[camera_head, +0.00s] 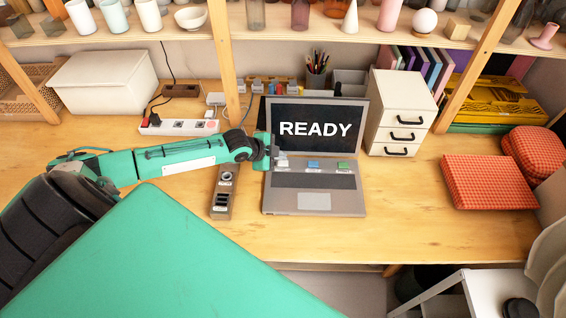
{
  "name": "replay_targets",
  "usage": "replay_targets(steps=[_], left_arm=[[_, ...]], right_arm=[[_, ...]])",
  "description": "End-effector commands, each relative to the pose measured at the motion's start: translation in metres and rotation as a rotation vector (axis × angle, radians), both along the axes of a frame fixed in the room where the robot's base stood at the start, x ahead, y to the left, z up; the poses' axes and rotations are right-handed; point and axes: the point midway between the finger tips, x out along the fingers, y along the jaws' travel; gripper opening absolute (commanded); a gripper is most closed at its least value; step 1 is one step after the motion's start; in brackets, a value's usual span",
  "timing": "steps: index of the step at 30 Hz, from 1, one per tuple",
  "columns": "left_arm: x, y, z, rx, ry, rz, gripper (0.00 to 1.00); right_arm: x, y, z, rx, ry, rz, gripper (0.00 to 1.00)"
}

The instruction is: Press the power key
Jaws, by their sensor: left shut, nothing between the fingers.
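An open laptop (314,190) stands on the wooden desk, and its dark screen (315,129) reads READY in white letters. Pale, blue (314,165) and green (343,166) keys show along the top of its keyboard deck. I cannot tell which key is the power key. My left gripper (271,153) is shut and empty at the laptop's left side, by the hinge and the pale key. It hides part of the laptop's left edge. I cannot tell whether it touches anything. My right gripper is out of view.
A narrow grey-brown device (223,191) lies left of the laptop. A power strip (179,126) is behind my left arm. White drawers (402,112) stand to the right, and red checked cushions (487,182) beyond. The desk front right of the laptop is clear.

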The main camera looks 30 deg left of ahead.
Motion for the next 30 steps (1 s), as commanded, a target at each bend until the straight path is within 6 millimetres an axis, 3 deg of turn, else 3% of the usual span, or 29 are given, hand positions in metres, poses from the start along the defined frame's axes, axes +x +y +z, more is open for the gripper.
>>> replay_targets(steps=[30], left_arm=[[0.0000,0.0000,-0.0083,0.000,0.000,0.000,0.00]], right_arm=[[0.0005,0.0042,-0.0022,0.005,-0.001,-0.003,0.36]])
